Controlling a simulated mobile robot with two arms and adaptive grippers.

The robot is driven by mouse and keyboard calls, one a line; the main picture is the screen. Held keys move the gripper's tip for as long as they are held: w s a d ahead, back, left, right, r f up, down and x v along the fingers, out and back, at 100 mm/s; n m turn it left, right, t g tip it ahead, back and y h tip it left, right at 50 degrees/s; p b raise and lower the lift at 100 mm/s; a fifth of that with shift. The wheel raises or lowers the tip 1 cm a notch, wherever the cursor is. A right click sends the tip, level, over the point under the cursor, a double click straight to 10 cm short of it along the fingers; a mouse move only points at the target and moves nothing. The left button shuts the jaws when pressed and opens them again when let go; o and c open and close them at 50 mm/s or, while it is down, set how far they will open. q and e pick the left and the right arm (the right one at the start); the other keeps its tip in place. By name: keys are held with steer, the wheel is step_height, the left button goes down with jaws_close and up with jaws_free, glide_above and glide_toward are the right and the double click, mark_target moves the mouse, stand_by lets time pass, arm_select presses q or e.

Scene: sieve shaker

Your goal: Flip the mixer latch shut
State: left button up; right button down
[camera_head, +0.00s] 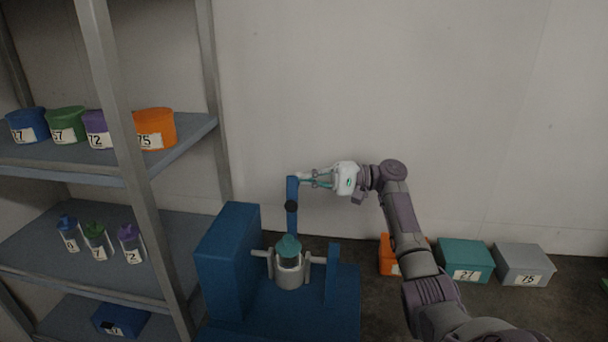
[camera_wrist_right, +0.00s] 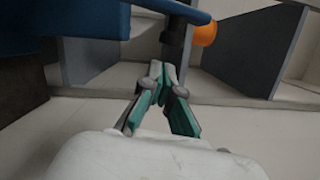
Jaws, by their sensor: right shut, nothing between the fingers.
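The blue mixer (camera_head: 228,262) stands at the lower middle of the head view. A grey jar (camera_head: 289,276) with a teal lid (camera_head: 288,248) sits between its grey side holders. A blue bar (camera_head: 292,190), which looks like the latch, stands upright behind the jar, with a dark round knob (camera_head: 291,206) partway up. My right gripper (camera_head: 307,179) is shut and empty, with its fingertips close to the right side of the bar's upper end. I cannot tell whether they touch. In the right wrist view the closed fingers (camera_wrist_right: 158,72) point away from the camera. My left gripper is out of view.
A grey shelf (camera_head: 140,175) with coloured tubs and bottles stands on the left. Teal (camera_head: 465,262) and grey (camera_head: 523,264) boxes, plus a partly hidden orange box (camera_head: 388,258), lie along the wall. A blue part (camera_wrist_right: 90,25) crosses the wrist view's top.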

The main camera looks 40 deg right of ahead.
steer(key=shift+s+a+r, duration=0.15)
steer(key=shift+s+a, duration=0.3)
steer(key=shift+a, duration=0.15)
